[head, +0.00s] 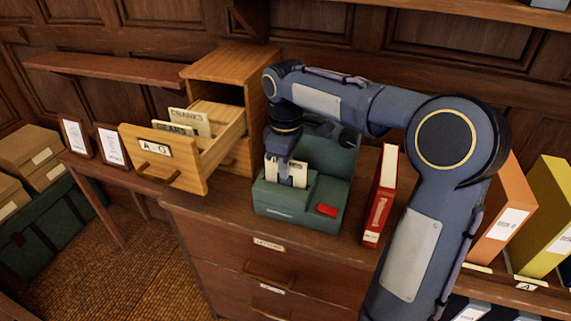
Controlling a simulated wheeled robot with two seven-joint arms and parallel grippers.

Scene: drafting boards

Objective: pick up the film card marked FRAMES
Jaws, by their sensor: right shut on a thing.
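A cream film card (299,176) stands upright in the top of a green machine (329,192) with a red button, on the dresser. Its marking is too small and too covered to read. My right gripper (284,172) reaches down from above and is shut on this card, hiding its middle. Two other cards, one reading CRANKS (190,118) and one reading GEARS (173,129), stand in the open wooden drawer (186,176) labelled A-G. My left gripper is not in view.
A red and white binder (381,196) stands right of the machine, with orange (505,213) and yellow (546,217) binders beyond my arm. Two small framed cards (112,147) stand at the left. The dresser top (222,206) is bare between drawer and machine.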

